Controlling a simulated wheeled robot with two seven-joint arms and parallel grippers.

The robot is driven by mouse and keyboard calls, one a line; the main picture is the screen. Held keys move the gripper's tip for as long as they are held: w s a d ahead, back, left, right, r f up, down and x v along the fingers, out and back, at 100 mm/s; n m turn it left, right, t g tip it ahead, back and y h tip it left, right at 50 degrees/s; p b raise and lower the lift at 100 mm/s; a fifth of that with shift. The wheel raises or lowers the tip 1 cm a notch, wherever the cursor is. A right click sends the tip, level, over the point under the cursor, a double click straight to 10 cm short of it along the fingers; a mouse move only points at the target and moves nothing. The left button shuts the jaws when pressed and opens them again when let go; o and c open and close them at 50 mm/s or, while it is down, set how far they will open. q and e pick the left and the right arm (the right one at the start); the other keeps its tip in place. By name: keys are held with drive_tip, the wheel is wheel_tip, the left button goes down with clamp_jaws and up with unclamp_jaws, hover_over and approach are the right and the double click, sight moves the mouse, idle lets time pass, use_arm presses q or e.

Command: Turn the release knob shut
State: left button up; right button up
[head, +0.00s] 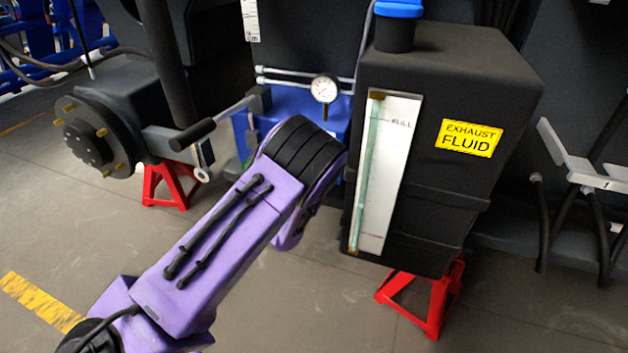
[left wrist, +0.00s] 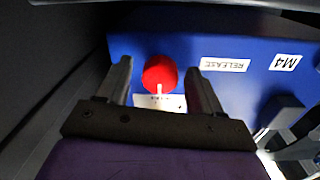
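In the left wrist view, the round red release knob (left wrist: 160,74) sits on the face of a blue unit, with a white line running down from it over a white label. My left gripper (left wrist: 160,80) is open, with one finger on each side of the knob. A gap shows between the knob and each finger, so they look apart. In the head view, my purple left arm reaches to the blue unit (head: 292,110). The left gripper and the knob are hidden there behind the arm and the black tank. My right gripper is in neither view.
A black exhaust fluid tank (head: 469,75) stands right of my arm, close to it. A pressure gauge (head: 325,88) and a black-handled lever (head: 193,136) are by the blue unit. A RELEASE label (left wrist: 225,64) is beside the knob. Red stands (head: 172,184) are below.

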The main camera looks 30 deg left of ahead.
use_arm(q)
drive_tip(key=shift+s, duration=0.1)
drive_tip(key=p+v, duration=0.2)
drive_tip(key=v, duration=0.8)
drive_tip(key=shift+s, duration=0.2)
drive_tip(key=s+f+n+g, duration=0.4)
drive_tip(key=s+f+g, duration=0.5)
drive_tip(key=s+f, duration=0.55)
drive_tip(key=s+d+f+n+g, duration=0.1)
drive_tip(key=s+d+f+g, duration=0.15)
drive_tip(key=s, duration=0.55)
drive_tip(key=s+d+f+n+g, duration=0.2)
drive_tip(key=s+f+g, duration=0.15)
drive_tip(key=s, duration=0.35)
wheel_tip(320, 180, up, 26)
drive_tip(key=w+p, duration=0.1)
drive_tip(key=p, duration=2.5)
drive_tip(key=shift+m+t, duration=0.3)
